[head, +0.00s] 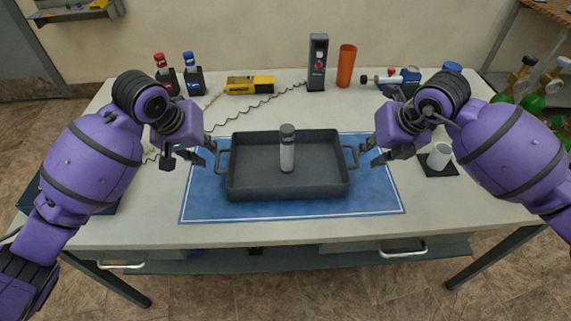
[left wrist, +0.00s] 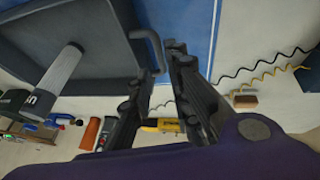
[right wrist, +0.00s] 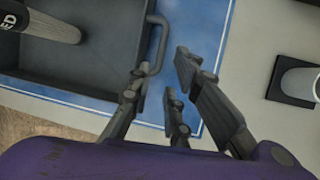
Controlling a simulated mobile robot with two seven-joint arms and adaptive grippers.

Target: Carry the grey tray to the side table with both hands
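The grey tray (head: 240,187) lies flat on the blue mat (head: 200,195) on the workbench. A grey-and-white cylinder (head: 287,150) stands upright in it. The tray has a loop handle at each end. My left gripper (head: 206,158) is open beside the left handle (head: 222,162), which shows near its fingertips in the left wrist view (left wrist: 150,45). My right gripper (head: 372,156) is open beside the right handle (head: 352,157); in the right wrist view the handle (right wrist: 158,42) lies just beyond the fingertips. Neither gripper visibly holds a handle. I cannot tell which furniture is the side table.
Behind the tray stand red- and blue-capped bottles (head: 188,78), a yellow device (head: 250,85), a dark box (head: 317,62) and an orange cylinder (head: 346,66). A white cup (head: 439,155) stands right of the mat. A wooden-topped table (head: 552,10) shows at the upper right.

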